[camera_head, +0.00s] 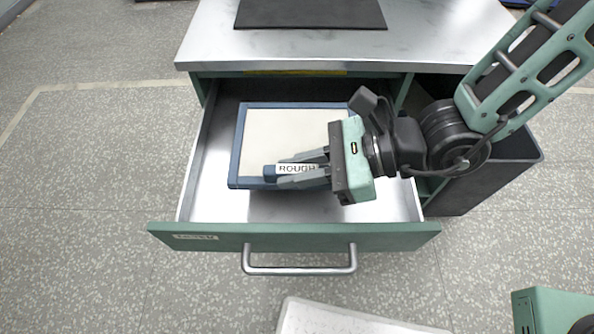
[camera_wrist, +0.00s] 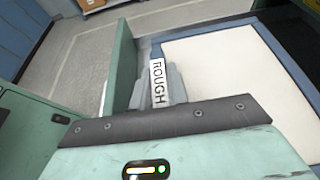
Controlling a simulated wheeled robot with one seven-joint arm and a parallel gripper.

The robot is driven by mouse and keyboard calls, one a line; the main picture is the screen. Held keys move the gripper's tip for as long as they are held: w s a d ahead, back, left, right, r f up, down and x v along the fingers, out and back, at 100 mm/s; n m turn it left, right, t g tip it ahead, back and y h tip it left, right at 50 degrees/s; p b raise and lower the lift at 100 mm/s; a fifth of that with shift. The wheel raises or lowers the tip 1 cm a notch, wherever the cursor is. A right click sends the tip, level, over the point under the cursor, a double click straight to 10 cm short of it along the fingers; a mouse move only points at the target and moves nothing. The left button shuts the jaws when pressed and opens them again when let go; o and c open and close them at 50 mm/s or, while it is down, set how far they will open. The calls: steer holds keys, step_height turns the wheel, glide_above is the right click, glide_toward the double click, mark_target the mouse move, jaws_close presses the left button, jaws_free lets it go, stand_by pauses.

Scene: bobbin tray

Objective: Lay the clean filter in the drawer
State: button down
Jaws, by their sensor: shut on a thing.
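A flat filter with a cream pad and a blue frame (camera_head: 290,125) is inside the outline of the open drawer (camera_head: 300,238), towards its back and middle. It looks clean and about level. My gripper (camera_head: 297,172) is shut on the filter's near edge, at a blue grip marked ROUGH. The wrist view shows the same ROUGH label (camera_wrist: 158,84) between the fingers and the cream pad (camera_wrist: 235,70) beyond. I cannot tell whether the filter touches the drawer floor. The drawer holds nothing else that I can see.
The steel worktop (camera_head: 430,35) with a dark mat (camera_head: 310,12) stands behind the drawer. A dark open bin (camera_head: 490,185) is at the right, partly behind my arm. A pale flat surface (camera_head: 345,318) lies at the bottom. Bare drawer floor shows left of the filter.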

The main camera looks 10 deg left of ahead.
mark_target(297, 138)
step_height(297, 138, down, 5)
steer(key=shift+f+b, duration=0.1)
steer(key=shift+b, duration=0.25)
steer(key=w, duration=0.2)
steer(key=w+a, duration=0.1)
steer(key=w, duration=0.1)
steer(key=shift+f, duration=0.6)
steer(key=shift+f, duration=0.1)
steer(key=c, duration=1.4)
jaws_free()
steer(key=shift+o, duration=0.2)
